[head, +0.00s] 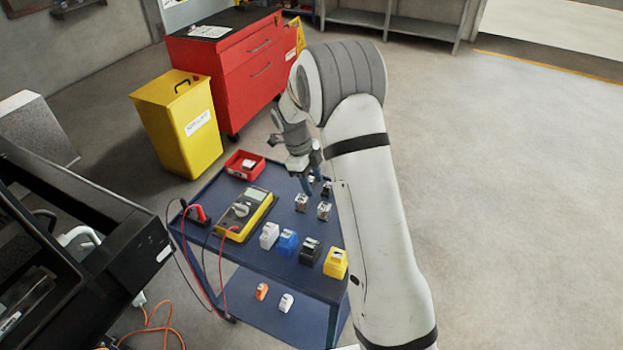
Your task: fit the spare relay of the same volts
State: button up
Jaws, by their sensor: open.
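Several small relay-like blocks stand on the blue trolley top (205,195). Two clear-and-silver ones, a left one (301,202) and a right one (324,211), stand just in front of my gripper. A darker small block (326,188) and a pale piece stand close to the fingers, partly hidden by my gripper and arm. My gripper (311,182) points down over the trolley's far right part, open. I cannot tell whether its fingers stand around a block. Any volt markings are too small to read. No relay socket can be made out.
A white block (269,235), blue block (287,242), black block (310,251) and yellow block (335,263) line the trolley's front. A yellow multimeter (246,214) with leads and a red bin (245,165) are left. Dark machinery (120,240) stands at left; open floor lies right.

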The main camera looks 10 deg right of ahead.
aim_at(322, 206)
jog(key=b+x, duration=0.5)
jog(key=x, duration=0.3)
jog(key=shift+f, duration=0.35)
jog(key=shift+s+d+f+b, duration=0.15)
jog(key=shift+d+f+b, duration=0.05)
jog(key=shift+f+b, duration=0.35)
jog(key=shift+b, duration=0.7)
jog(key=shift+c, duration=0.3)
dwell(0.3)
jog(key=c, duration=0.9)
jog(key=shift+r, duration=0.1)
jog(key=shift+r, duration=0.1)
jog(key=shift+r+p, duration=0.3)
jog(key=shift+r, duration=1.05)
jog(key=shift+r, duration=0.15)
